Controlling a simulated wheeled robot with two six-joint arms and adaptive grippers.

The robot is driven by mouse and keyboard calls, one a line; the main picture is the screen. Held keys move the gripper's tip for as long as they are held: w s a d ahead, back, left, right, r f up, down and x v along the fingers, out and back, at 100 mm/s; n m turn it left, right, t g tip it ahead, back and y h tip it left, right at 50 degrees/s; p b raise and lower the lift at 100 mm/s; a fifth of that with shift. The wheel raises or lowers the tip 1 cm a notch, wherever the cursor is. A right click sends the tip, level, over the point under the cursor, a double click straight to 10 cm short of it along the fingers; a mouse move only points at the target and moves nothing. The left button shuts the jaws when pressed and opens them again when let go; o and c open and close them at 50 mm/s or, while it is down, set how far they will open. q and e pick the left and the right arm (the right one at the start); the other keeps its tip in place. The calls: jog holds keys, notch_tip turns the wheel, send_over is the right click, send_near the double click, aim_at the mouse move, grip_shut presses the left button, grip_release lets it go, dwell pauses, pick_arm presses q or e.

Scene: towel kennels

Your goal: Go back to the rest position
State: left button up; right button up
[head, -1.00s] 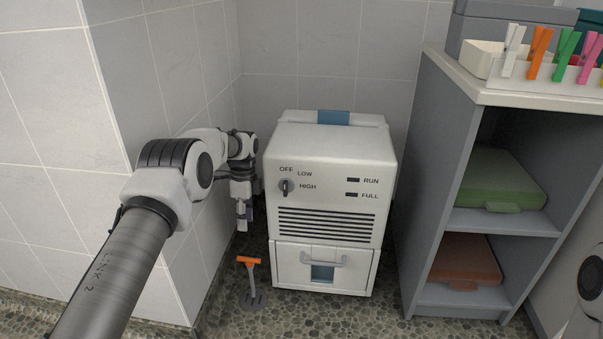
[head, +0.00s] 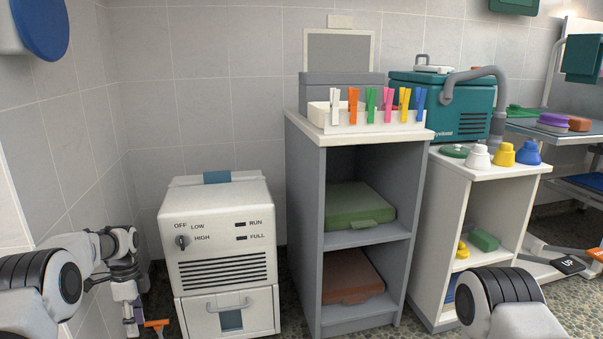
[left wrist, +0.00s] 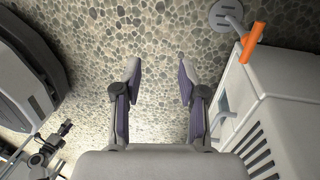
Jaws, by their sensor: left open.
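My left gripper (head: 131,315) hangs pointing down at the lower left of the head view, left of the white dehumidifier (head: 220,255). In the left wrist view my left gripper (left wrist: 158,80) is open, with nothing between its fingers and pebbled floor below.
A grey shelf unit (head: 303,225) with a green case (head: 357,203) and an orange-brown case (head: 350,277) stands right of the dehumidifier. Clothespins stand in a white tray (head: 318,116) on top. Tiled wall is close on the left.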

pick_arm(q)
jog(key=s+d+f+n+g+p, duration=0.15)
jog(key=s+d+f+p, duration=0.35)
jog(key=s, duration=0.7)
jog(key=s+d+f+g+p, duration=0.25)
jog(key=s+d+p, duration=0.4)
jog(key=s, duration=0.45)
jog(key=s+d+r+n+t+p, duration=0.15)
jog(key=s+n, duration=0.35)
jog(key=s, duration=0.5)
jog(key=s+d+r+n+t+p, duration=0.15)
jog(key=s+n, duration=0.35)
jog(key=s, duration=0.6)
jog(key=w+r+n+t+p, duration=0.1)
jog(key=w+r+n+p, duration=0.1)
jog(key=r+p, duration=1.6)
jog(key=w+r+n+t+p, duration=0.2)
jog(key=r+p, duration=1.7)
jog(key=shift+d+r, duration=0.25)
jog(key=shift+r, duration=0.1)
pick_arm(e)
notch_tip(320, 180, up, 52)
jog(key=shift+s+a, duration=0.15)
jog(key=shift+s, duration=0.2)
